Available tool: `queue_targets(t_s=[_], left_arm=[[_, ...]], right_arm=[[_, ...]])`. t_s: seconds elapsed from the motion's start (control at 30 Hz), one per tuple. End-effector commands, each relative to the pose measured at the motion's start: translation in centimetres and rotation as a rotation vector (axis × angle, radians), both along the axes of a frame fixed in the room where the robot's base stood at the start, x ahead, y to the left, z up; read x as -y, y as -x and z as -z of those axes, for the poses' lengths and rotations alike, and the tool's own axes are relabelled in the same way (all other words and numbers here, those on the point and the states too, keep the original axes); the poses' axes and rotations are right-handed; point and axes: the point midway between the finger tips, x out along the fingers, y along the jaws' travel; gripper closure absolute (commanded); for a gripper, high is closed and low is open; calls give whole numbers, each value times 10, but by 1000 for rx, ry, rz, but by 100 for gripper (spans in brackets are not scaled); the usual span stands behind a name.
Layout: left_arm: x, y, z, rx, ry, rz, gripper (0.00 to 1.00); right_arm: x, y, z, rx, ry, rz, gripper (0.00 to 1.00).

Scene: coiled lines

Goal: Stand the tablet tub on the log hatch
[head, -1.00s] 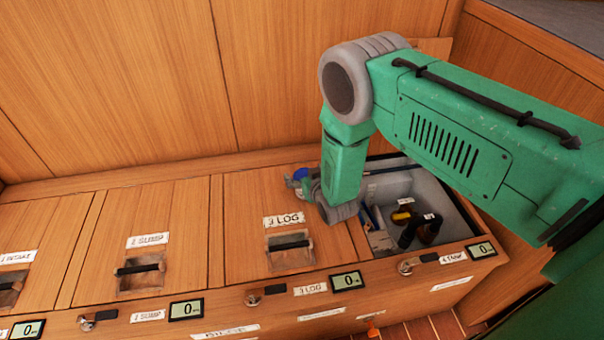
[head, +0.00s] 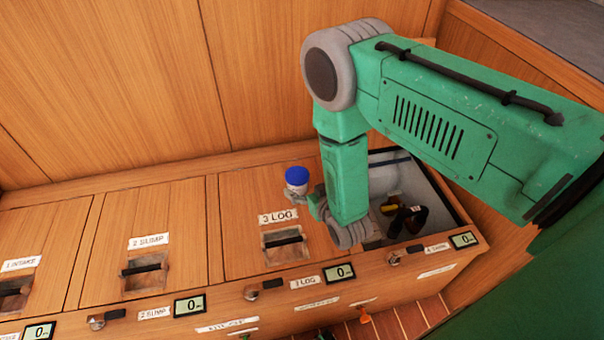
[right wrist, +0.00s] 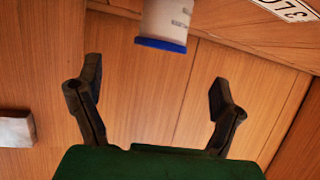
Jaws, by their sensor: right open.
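The tablet tub (head: 297,179), white with a blue lid, stands upright at the back right of the log hatch (head: 240,200), by the "3 LOG" label. My right gripper (head: 309,203) is low beside the tub on its near side, partly hidden by my arm. In the right wrist view the gripper (right wrist: 155,82) is open, its two fingers wide apart and nothing between them. The tub (right wrist: 164,22) shows beyond the fingertips, apart from them, with its base cut off by the frame's top. My left gripper does not show.
An open compartment (head: 450,208) with dark fittings lies right of the log hatch. The "2 SUMP" hatch (head: 180,205) is shut at left. Hatch handles, grey displays and small latches line the front edge. A wood wall (head: 110,90) rises behind.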

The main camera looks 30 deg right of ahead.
Motion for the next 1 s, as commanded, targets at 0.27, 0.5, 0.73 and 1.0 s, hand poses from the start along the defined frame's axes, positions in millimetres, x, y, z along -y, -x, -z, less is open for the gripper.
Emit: queue_targets(t_s=[0.27,0.5,0.73,1.0], left_arm=[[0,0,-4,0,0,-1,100],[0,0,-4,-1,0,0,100],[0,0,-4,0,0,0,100],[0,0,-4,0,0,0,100]], right_arm=[[0,12,-4,-1,-2,0,13],[4,102,25,-400,4,-21,13],[4,263,19,-958,1,-72,13],[3,315,4,-1128,-1,-94,13]])
